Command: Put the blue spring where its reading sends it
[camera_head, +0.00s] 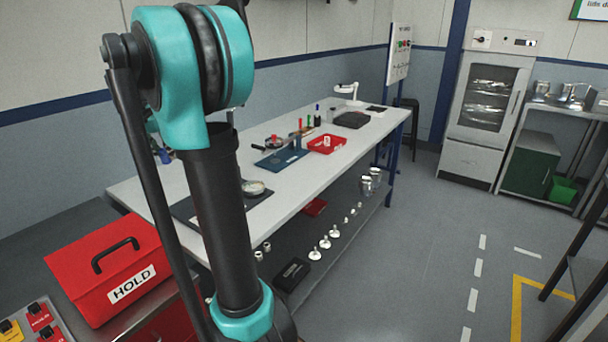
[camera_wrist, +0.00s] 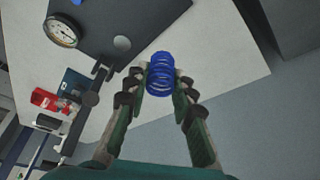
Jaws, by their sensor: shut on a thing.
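The blue spring (camera_wrist: 160,72) is between the fingertips of my gripper (camera_wrist: 160,84) in the wrist view. My gripper is shut on it, and its coils show above the fingers. It is over the pale worktop (camera_wrist: 222,50), just past the edge of a dark mat (camera_wrist: 135,22). A round dial gauge (camera_wrist: 62,31) stands on that mat, too small to read. A flat round plate (camera_wrist: 122,43) is near it.
A red toolbox marked HOLD (camera_head: 108,268) stands at the left. Shiny parts line the lower shelf.

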